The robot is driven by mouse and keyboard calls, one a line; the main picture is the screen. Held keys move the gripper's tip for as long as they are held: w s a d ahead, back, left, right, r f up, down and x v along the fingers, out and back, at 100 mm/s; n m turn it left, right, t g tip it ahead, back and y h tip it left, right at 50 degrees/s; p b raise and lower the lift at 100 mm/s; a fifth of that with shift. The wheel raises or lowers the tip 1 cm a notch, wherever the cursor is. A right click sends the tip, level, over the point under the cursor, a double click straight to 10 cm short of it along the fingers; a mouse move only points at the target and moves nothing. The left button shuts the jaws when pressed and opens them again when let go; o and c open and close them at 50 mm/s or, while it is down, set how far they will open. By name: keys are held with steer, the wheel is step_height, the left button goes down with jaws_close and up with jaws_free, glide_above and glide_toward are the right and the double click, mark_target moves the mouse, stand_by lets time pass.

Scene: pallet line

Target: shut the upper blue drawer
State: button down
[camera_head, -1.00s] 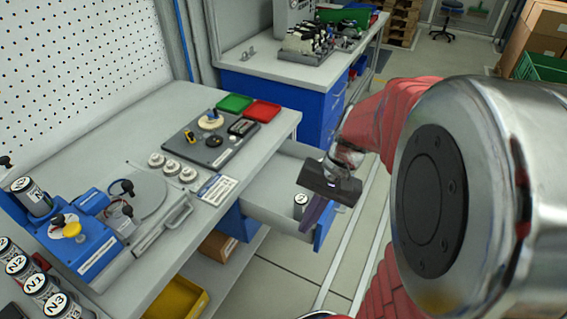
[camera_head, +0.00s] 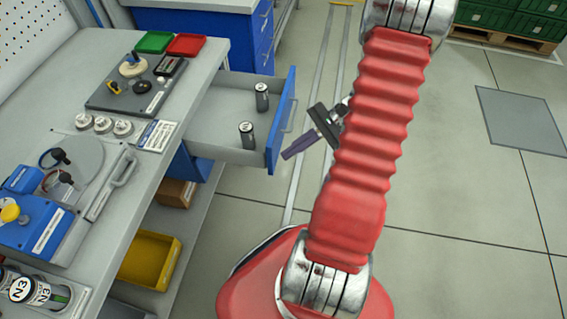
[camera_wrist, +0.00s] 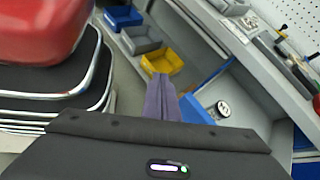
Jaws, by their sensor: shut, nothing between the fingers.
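The upper blue drawer (camera_head: 281,120) stands pulled out from the workbench, its blue front facing right. Two dark cylindrical cells stand upright inside it, a back one (camera_head: 262,96) and a front one (camera_head: 246,134). My gripper (camera_head: 285,156) is shut and empty, outside the drawer, its purple fingers pointing left near the front's lower near corner. I cannot tell whether they touch it. In the wrist view the shut fingers (camera_wrist: 163,98) are beside the blue drawer front (camera_wrist: 196,110), with one cell (camera_wrist: 221,108) visible behind it.
The workbench (camera_head: 190,92) carries green and red trays, a dark fixture plate and white round parts. A yellow bin (camera_head: 150,260) is on the shelf below. Another blue cabinet (camera_head: 200,30) stands behind. The floor to the right is open.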

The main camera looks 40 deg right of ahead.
mark_target(273, 162)
steer(key=s+d+f+m+t, duration=0.3)
steer(key=d+f+m+t, duration=0.1)
steer(key=f+m+t, duration=0.1)
steer(key=s+d+f+m+t, duration=0.3)
steer(key=d+f+m+t, duration=0.2)
steer(key=f, duration=0.3)
steer(key=shift+s+d+t+h, duration=0.15)
steer(key=shift+s+t+h, duration=0.15)
steer(key=x, duration=1.4)
steer(key=shift+w+m, duration=0.1)
steer(key=shift+m, duration=0.2)
